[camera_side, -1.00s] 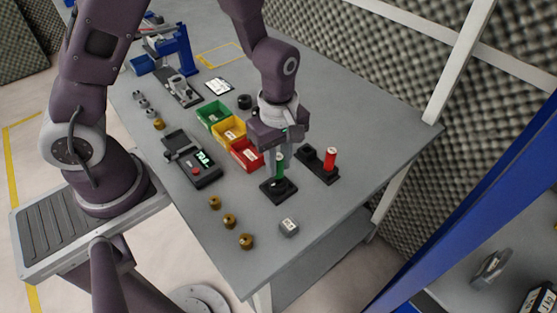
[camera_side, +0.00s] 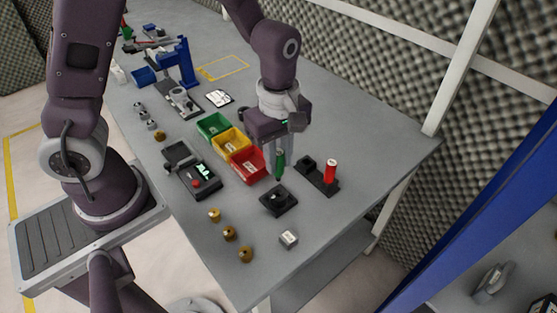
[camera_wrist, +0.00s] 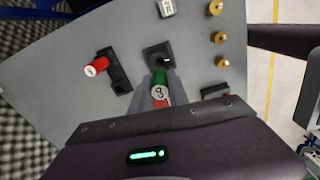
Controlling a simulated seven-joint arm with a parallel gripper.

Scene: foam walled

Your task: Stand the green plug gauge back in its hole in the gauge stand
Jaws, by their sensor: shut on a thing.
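The green plug gauge (camera_side: 280,165) is upright between the fingers of my gripper (camera_side: 279,160), which is shut on it. Its round, marked top end shows in the wrist view (camera_wrist: 160,92). Its lower end appears just above and behind the square black block (camera_side: 279,200), apart from it in the side view. The black gauge stand (camera_side: 320,180) is to the right of my gripper. A red plug gauge (camera_side: 331,171) stands at its near end, and a dark raised socket (camera_side: 309,163) is at its far end. The hole's opening is not clear.
Red (camera_side: 247,166), yellow (camera_side: 232,143) and green (camera_side: 213,125) bins stand left of and behind my gripper. A black meter (camera_side: 196,176), several brass pieces (camera_side: 229,233) and a small grey block (camera_side: 288,239) lie nearer the front. The table right of the stand is clear.

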